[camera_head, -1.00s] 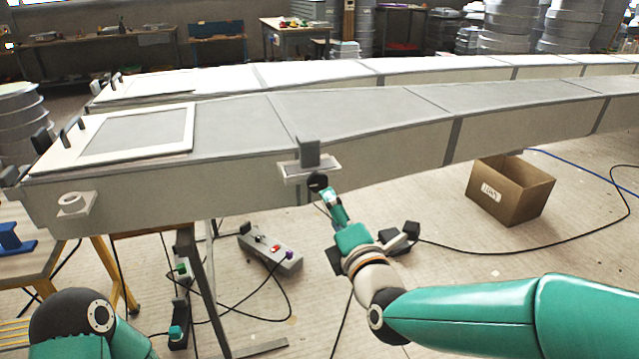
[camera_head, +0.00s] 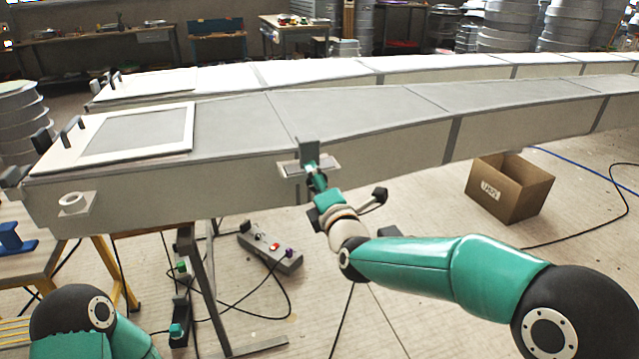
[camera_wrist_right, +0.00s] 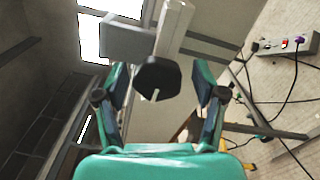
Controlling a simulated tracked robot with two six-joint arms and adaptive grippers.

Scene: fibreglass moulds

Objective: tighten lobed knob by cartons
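The black lobed knob (camera_wrist_right: 158,78) sits on a pale clamp bracket (camera_head: 292,169) on the near mould's side wall. In the right wrist view, my right gripper (camera_wrist_right: 160,84) is open, with one finger on each side of the knob. Gaps show between the knob and both fingers. In the head view, my right gripper (camera_head: 316,176) is at the bracket and covers most of the knob. My left gripper is out of view; only part of my left arm shows at the bottom left. An open cardboard carton (camera_head: 507,194) stands on the floor to the right.
The long near mould (camera_head: 370,108) runs across the view, with a second mould (camera_head: 320,73) behind it. A grey power strip (camera_head: 270,253) and loose black cables lie on the floor below. A trestle leg (camera_head: 200,290) stands under the mould.

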